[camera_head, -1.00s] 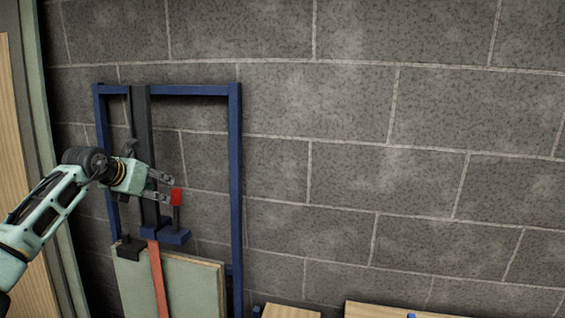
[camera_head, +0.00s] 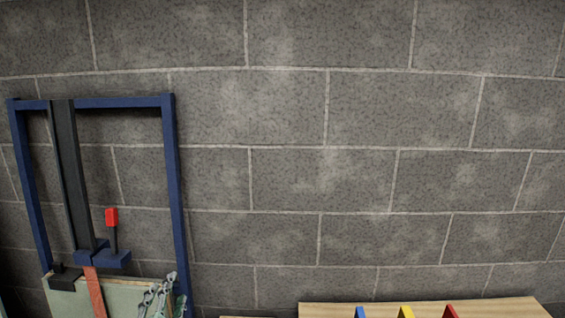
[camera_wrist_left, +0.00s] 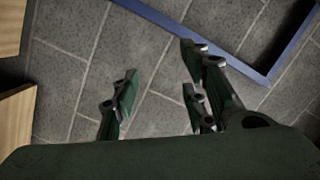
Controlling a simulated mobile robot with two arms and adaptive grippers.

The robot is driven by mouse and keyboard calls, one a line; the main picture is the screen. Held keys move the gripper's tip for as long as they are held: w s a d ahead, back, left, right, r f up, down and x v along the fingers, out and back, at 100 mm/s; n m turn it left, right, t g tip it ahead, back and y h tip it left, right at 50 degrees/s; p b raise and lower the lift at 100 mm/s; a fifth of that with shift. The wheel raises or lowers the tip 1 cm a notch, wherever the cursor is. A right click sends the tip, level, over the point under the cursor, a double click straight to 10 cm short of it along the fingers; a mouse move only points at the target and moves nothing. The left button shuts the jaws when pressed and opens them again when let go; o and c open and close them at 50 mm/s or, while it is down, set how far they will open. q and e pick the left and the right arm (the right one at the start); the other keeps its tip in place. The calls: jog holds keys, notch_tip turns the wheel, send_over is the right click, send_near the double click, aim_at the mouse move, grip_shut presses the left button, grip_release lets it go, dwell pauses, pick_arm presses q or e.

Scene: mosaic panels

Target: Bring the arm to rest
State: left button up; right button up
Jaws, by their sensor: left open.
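My left gripper (camera_head: 160,292) shows at the bottom left of the head view, in front of the lower right part of the blue frame. Its fingers are apart with nothing between them. In the left wrist view the fingers (camera_wrist_left: 160,88) are also spread and empty over grey block or tile surface. Most of the left arm is out of the head view. My right gripper is not in view.
A blue frame (camera_head: 169,190) stands against the grey block wall (camera_head: 330,180), with a dark post (camera_head: 70,170), a red-topped handle (camera_head: 111,217) and a pale green panel (camera_head: 65,300). A wooden top (camera_head: 480,308) holds blue, yellow and red pieces at lower right.

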pick_arm(q)
jog(key=s+f+n+g, duration=0.6)
jog(key=s+f+g, duration=0.1)
jog(key=s+f, duration=0.7)
jog(key=s+d+f+n+g+h, duration=0.1)
jog(key=s+d+f+g, duration=0.2)
jog(key=s, duration=0.6)
jog(key=s+d+f+n+g+h, duration=0.15)
jog(key=s+g, duration=0.25)
jog(key=s, duration=0.6)
notch_tip(320, 180, down, 29)
jog(key=b, duration=0.2)
jog(key=s+a+f+m+g+b, duration=0.1)
jog(key=s+a+f+g+b, duration=0.1)
jog(key=s+f, duration=1.5)
jog(key=shift+s+a+f, duration=0.35)
jog(key=shift+s+f, duration=0.05)
jog(key=shift+f, duration=0.3)
